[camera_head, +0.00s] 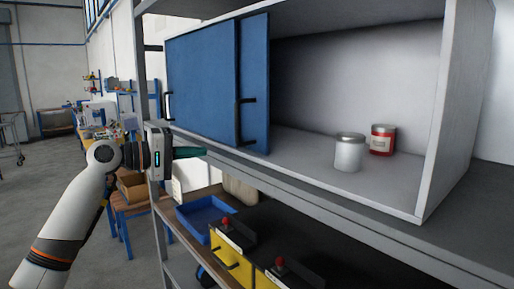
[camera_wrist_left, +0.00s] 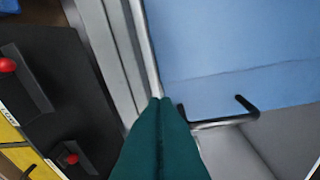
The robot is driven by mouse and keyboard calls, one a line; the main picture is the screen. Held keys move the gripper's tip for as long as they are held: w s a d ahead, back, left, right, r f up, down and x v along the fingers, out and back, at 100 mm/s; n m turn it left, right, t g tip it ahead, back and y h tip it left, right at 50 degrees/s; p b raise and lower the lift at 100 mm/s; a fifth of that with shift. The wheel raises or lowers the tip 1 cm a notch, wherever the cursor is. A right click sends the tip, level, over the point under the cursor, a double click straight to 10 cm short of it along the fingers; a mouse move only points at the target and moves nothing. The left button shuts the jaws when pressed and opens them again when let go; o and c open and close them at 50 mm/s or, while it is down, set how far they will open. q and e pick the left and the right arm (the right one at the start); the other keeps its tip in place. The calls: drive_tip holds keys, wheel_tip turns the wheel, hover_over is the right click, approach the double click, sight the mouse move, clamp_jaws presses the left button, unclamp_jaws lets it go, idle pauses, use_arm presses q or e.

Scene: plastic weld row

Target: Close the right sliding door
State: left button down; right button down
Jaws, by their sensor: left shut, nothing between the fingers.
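A grey cabinet has two blue sliding doors, both at its left side and overlapping. The right sliding door (camera_head: 256,60) shows as a narrow strip with a black handle (camera_head: 248,100). The left door (camera_head: 200,85) covers the far left and has a black handle (camera_head: 168,107) at its left edge. The right part of the cabinet is open. My left gripper (camera_head: 204,152) is shut and empty, just below the doors near the cabinet's bottom edge. In the left wrist view its green fingertips (camera_wrist_left: 160,101) lie beside the lower door edge, with a handle (camera_wrist_left: 222,120) to their right. My right gripper is out of view.
Inside the cabinet stand a white can (camera_head: 349,154) and a red can (camera_head: 382,140). Below are a blue tray (camera_head: 196,213) and yellow boxes with red buttons (camera_head: 232,262). A grey post (camera_head: 146,90) rises at the cabinet's left end.

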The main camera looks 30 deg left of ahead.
use_arm(q)
wheel_tip(320, 180, up, 3)
drive_tip(key=s+d+h, duration=0.1)
drive_tip(key=s+d, duration=0.1)
drive_tip(key=p, duration=0.4)
approach(251, 139)
drive_tip(key=shift+m+g, duration=0.3)
drive_tip(key=shift+m, duration=0.1)
drive_tip(key=x, duration=0.5)
drive_tip(key=shift+w+r, duration=0.15)
drive_tip(key=shift+r, duration=0.1)
drive_tip(key=shift+w+d+f, duration=0.15)
drive_tip(key=shift+w, duration=0.2)
drive_tip(key=shift+d, duration=0.1)
